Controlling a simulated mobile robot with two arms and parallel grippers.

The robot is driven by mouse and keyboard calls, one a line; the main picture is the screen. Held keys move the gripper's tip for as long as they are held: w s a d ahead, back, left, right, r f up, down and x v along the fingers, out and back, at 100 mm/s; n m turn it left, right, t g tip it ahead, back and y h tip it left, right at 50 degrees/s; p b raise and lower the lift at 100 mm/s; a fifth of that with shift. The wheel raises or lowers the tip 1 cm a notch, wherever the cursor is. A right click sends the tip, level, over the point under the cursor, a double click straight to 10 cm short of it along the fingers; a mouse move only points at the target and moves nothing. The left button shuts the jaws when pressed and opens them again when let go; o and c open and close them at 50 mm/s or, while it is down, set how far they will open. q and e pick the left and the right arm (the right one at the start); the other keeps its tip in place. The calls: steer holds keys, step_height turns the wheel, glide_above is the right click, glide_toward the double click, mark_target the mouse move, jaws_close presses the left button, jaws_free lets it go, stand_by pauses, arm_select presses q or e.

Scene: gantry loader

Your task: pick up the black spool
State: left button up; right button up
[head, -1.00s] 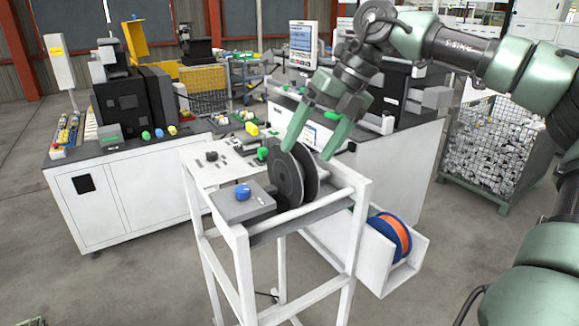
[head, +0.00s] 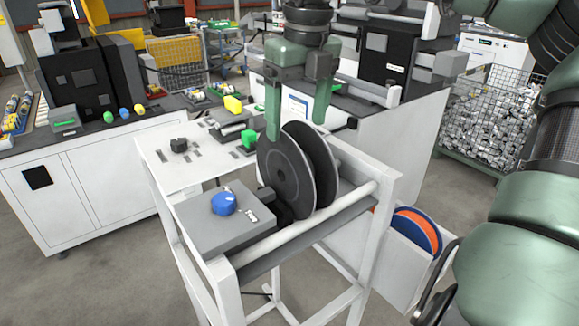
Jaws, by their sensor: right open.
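The black spool (head: 283,178) stands upright on the white frame stand, its two dark flanges facing left and right. My right gripper (head: 297,130) hangs above it, pointing down. Its two green fingers are spread apart, one in front of the near flange's upper edge and one beyond the far flange. The jaws are open and hold nothing. I cannot tell whether a finger touches the spool. The spool's hub is mostly hidden between the flanges. My left gripper is not in view.
The white stand (head: 250,262) has a grey box with a blue knob (head: 223,204) left of the spool. A blue and orange spool (head: 417,232) sits in a white holder at the right. A white machine cabinet (head: 95,200) stands left. A wire basket (head: 487,118) is at the right.

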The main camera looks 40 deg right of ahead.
mark_target(295, 143)
steer(key=shift+s+a+f+p, duration=0.2)
steer(key=shift+f+p, duration=0.2)
steer(key=shift+f, duration=0.15)
steer(key=shift+s+a+f+p, duration=0.2)
steer(key=shift+f+p, duration=0.15)
steer(key=shift+f, duration=0.2)
steer(key=f, duration=0.2)
steer(key=w+f+p, duration=0.1)
steer(key=shift+d, duration=0.3)
steer(key=shift+w+f, duration=0.25)
steer(key=shift+f, duration=0.45)
steer(key=shift+s, duration=0.15)
steer(key=shift+a, duration=0.1)
steer(key=c, duration=0.3)
jaws_close()
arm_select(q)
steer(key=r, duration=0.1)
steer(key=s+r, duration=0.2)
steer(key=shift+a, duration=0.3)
arm_select(e)
steer(key=shift+r, duration=0.1)
